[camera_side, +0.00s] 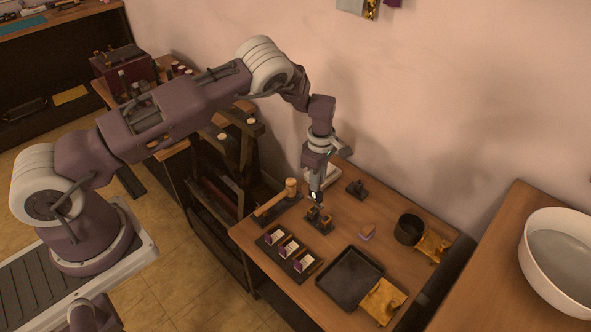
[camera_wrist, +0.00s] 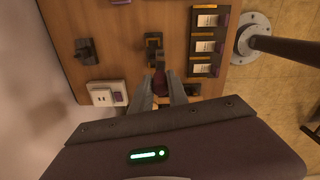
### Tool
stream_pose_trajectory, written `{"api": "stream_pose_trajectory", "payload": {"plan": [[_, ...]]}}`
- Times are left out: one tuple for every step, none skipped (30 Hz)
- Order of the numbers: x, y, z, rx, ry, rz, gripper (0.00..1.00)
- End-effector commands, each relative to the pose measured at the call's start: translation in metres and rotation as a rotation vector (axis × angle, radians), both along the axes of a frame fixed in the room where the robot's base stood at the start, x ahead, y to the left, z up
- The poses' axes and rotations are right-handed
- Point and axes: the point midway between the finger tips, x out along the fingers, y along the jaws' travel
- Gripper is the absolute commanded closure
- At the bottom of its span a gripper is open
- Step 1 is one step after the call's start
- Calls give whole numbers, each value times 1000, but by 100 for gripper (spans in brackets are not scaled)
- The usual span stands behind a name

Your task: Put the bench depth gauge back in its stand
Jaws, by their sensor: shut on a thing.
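My gripper (camera_side: 314,199) points down over the back middle of the table and is shut on a small dark red thing, apparently the depth gauge. In the wrist view the gauge (camera_wrist: 160,82) shows between the two grey fingers of my gripper (camera_wrist: 160,92); its lower part is hidden. A small dark stand with a yellowish part (camera_side: 319,222) is just below the fingers in the side view. In the wrist view this stand (camera_wrist: 153,42) lies just beyond the fingertips. I cannot tell whether the gauge touches it.
A second dark holder (camera_side: 356,189) stands behind, to the right. A dark tray with three labelled boxes (camera_side: 288,250) is in front. A white block (camera_wrist: 107,92) is close beside the fingers. A black tray (camera_side: 350,279), dark pot (camera_side: 409,229) and yellow cloths (camera_side: 383,301) lie to the right.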

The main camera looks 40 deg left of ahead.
Motion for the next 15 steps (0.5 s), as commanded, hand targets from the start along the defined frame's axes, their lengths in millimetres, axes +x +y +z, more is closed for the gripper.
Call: {"api": "stream_pose_trajectory", "payload": {"plan": [[6,-3,-5,3,-1,23,100],[9,-5,-6,1,0,36,100],[13,-7,-7,0,-1,51,100],[14,-8,-8,0,0,58,100],[15,-9,-9,0,-1,63,100],[16,-9,-9,-1,-1,68,100],[16,-9,-9,-2,0,70,100],[16,-9,-9,-2,0,71,100],[16,-9,-8,-3,0,71,100],[16,-9,-8,-3,0,71,100],[16,-9,-8,-3,0,71,100],[16,-9,-8,-3,0,70,100],[16,-9,-8,-2,0,70,100],[16,-9,-8,-1,-1,68,100],[16,-9,-8,3,-1,65,100]]}}
